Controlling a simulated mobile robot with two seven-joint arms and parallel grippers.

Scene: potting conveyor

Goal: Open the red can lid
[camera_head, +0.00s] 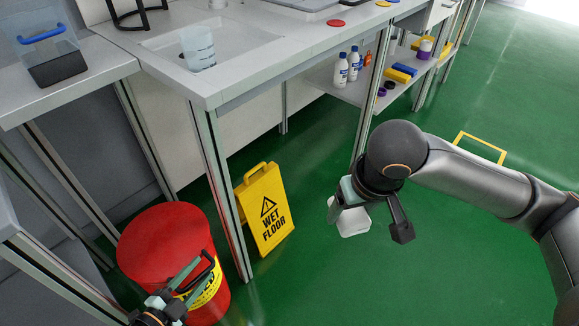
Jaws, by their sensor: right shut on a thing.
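The red can (140,262) stands on the floor at the lower left, with a yellow and black label on its side. Its round red lid (163,236) lies flat on top and looks closed. My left gripper (200,269) reaches in from the bottom edge over the can's right front side, its fingers a little apart. A thin black loop shows at its fingertips; I cannot tell whether it belongs to the can. My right gripper (369,220) is out over the floor, well right of the can. It is shut on a small white thing (353,222), partly hidden by a finger.
A yellow wet floor sign (265,211) stands close right of the can, behind a metal table leg (219,190). The white workbench (213,88) overhangs behind them. Another bench (85,85) is at the left. Green floor (320,285) is open around my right arm.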

